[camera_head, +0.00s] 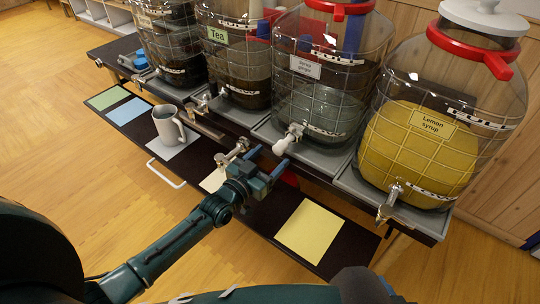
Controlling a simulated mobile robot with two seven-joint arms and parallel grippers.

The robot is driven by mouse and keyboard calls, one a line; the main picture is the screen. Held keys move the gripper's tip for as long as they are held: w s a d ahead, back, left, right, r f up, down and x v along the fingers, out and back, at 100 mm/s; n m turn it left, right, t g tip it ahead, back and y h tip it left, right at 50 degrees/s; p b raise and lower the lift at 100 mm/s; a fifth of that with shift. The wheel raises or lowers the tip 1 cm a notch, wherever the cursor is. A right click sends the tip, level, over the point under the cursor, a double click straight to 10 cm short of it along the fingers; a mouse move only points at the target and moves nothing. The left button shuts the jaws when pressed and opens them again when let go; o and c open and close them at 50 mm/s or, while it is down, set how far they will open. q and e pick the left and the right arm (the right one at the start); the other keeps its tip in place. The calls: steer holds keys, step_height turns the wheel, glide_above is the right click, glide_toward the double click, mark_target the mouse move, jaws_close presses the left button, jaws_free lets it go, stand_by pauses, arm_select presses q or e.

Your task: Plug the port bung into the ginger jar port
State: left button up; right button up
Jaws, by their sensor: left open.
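Nothing clearly sits between the fingers. A metal tap-like piece (233,152) shows beside the gripper's left finger; what it rests on is hidden. My right gripper is not in view.
The tea jar (238,79) and lemon syrup jar (420,151) flank the ginger jar; their taps jut forward. A dark pull-out shelf below holds a grey mug (168,125), coloured mats and a bare yellow mat (312,231). A white handle (165,174) sticks out in front.

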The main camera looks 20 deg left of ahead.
arm_select(q)
steer(key=shift+s+a, duration=0.15)
steer(key=shift+s, duration=0.15)
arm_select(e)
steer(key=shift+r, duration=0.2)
arm_select(q)
steer(key=shift+s, duration=0.25)
steer(key=v, duration=1.2)
steer(key=shift+s+p, duration=0.35)
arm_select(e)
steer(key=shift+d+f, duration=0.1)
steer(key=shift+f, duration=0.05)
arm_select(q)
steer(key=shift+a, duration=0.15)
steer(key=shift+r, duration=0.1)
